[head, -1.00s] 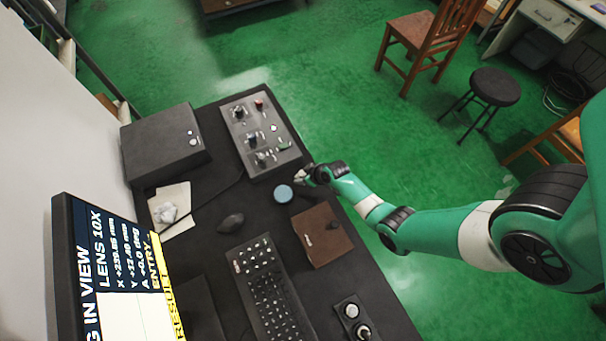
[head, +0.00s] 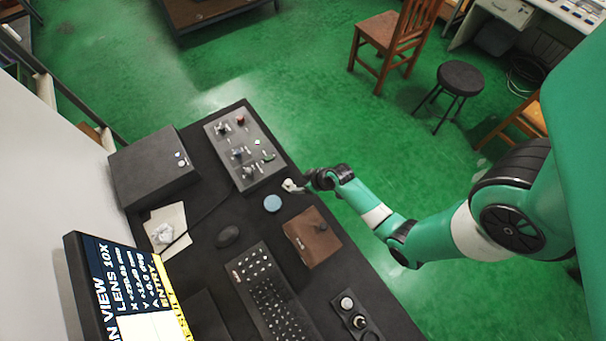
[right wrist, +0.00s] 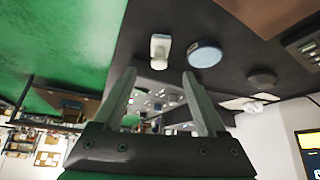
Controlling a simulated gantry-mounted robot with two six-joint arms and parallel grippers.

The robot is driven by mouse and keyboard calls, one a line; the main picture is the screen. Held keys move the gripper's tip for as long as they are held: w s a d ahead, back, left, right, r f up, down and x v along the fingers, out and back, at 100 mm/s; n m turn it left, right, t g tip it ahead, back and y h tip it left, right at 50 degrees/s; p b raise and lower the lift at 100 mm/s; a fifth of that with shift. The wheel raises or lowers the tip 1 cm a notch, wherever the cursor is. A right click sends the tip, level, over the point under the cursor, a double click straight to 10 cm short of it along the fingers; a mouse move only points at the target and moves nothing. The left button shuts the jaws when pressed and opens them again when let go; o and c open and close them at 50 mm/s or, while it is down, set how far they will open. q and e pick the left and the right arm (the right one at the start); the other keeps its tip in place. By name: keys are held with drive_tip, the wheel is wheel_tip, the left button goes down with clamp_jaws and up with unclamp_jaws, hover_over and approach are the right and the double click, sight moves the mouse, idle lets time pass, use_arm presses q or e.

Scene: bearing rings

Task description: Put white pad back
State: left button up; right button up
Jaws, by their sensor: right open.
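A small white piece (head: 290,185), seemingly the white pad, is on the dark desk near its right edge, beside a round blue item (head: 272,203). In the right wrist view the white pad (right wrist: 160,48) sits just beyond my fingertips, with the blue item (right wrist: 204,55) beside it. My right gripper (head: 309,183) is just right of the pad in the head view. Its two fingers (right wrist: 160,76) are spread with nothing between them. My left gripper is in neither view.
A control panel (head: 270,173) lies behind the pad. A brown mat (head: 309,247) and a keyboard (head: 262,292) lie in front. A dark mouse (head: 228,236), a white sheet (head: 178,215) with a crumpled white lump, and a monitor (head: 112,270) are to the left.

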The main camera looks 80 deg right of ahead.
drive_tip(key=shift+s+a+r, duration=0.1)
drive_tip(key=shift+s+r, duration=0.15)
drive_tip(key=shift+r, duration=0.15)
drive_tip(key=shift+w, duration=0.1)
